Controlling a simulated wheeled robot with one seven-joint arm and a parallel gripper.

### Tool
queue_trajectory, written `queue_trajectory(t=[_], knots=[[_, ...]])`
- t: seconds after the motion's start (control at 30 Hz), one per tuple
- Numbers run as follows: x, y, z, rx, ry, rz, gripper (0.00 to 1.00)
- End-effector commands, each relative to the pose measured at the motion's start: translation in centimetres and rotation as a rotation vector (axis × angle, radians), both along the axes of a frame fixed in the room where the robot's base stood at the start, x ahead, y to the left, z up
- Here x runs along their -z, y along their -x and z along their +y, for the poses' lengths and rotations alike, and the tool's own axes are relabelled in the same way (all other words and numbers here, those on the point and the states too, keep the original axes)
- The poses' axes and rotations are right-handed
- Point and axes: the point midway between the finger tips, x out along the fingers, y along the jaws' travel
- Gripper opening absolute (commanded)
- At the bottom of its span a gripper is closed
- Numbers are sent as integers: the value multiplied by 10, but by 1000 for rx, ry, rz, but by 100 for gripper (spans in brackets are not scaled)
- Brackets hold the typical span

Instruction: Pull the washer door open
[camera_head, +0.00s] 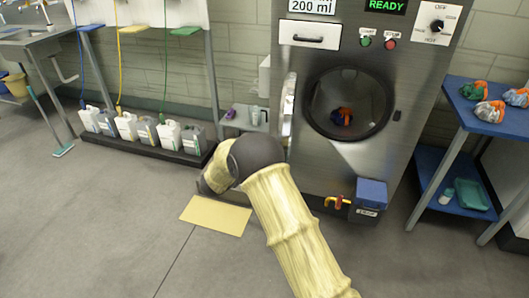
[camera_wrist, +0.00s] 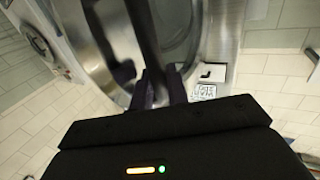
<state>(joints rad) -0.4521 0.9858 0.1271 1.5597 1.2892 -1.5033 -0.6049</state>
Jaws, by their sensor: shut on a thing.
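The steel washer (camera_head: 345,172) shows its round, dark-rimmed front opening (camera_head: 347,103) in the head view, with orange and blue cloth inside. A narrow bright metal piece (camera_head: 287,108) stands out at the opening's left side; it looks like the door seen nearly edge-on. In the wrist view, a curved metal ring (camera_wrist: 95,62) fills the upper left, with a dark bar (camera_wrist: 143,35) in front. My gripper (camera_wrist: 160,88) is shut on this bar, which looks like the door handle. In the head view my arm hides the gripper and its grip.
Several jugs (camera_head: 125,127) line a low black tray at the left. A yellow mat (camera_head: 216,215) lies on the floor by my arm. A blue box (camera_head: 371,192) sits low on the washer front.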

Motion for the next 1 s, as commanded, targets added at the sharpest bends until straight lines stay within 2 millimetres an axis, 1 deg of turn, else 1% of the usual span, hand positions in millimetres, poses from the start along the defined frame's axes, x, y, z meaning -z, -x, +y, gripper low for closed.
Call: queue_trajectory(t=[0.03, 0.5, 0.53, 0.6, 0.87, 1.0], knots=[[-3, -2, -1, 8, 2, -6, 0], [-2, -3, -1, 20, 3, -6, 0], [-2, -3, -1, 20, 3, -6, 22], [-2, -3, -1, 20, 2, -5, 35], [-1, -2, 1, 17, 1, -3, 35], [-1, 2, 6, 16, 1, -1, 35]])
